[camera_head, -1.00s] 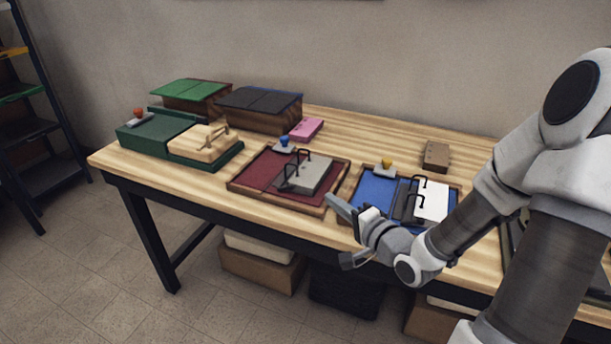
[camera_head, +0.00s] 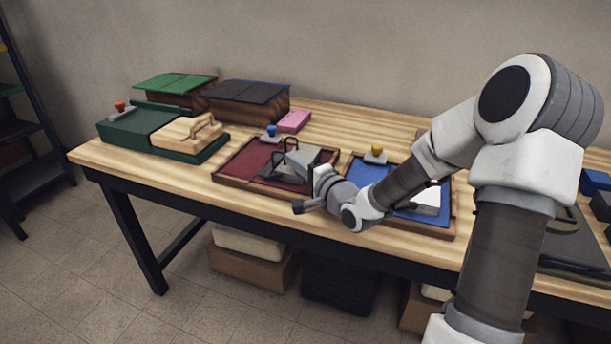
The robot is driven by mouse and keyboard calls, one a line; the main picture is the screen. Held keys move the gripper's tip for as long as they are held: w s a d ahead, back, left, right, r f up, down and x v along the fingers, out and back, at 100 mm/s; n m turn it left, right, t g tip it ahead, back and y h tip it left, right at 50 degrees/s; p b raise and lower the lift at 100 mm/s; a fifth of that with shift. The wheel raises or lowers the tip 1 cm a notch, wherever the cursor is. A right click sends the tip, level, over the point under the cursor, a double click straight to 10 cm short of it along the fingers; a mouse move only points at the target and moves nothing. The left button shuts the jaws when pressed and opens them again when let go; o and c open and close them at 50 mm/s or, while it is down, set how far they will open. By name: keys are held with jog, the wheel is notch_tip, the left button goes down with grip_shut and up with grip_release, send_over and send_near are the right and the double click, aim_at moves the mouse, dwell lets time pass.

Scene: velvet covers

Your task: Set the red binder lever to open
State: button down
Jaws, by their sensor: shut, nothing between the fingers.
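The red binder (camera_head: 232,164) lies open in a wooden-edged tray on the table, left of the blue one. It has dark red covers, a grey stack (camera_head: 313,154) and black ring arches (camera_head: 279,158). A small lever with a blue knob (camera_head: 272,131) stands on a grey base at its back edge. My gripper (camera_head: 313,170) is shut and empty, over the front right part of the red binder, nearer to me than the knob. It hides the binder's right front corner. Whether it touches the binder or stack I cannot tell.
A blue binder (camera_head: 362,171) with a yellow knob lies to the right, partly behind my arm. A green binder (camera_head: 131,127) with an orange-red knob is to the left. The table's front edge is close.

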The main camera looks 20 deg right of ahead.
jog(key=shift+w+a, duration=0.15)
jog(key=shift+w, duration=0.25)
jog(key=shift+r+p, duration=0.15)
jog(key=shift+p, duration=0.15)
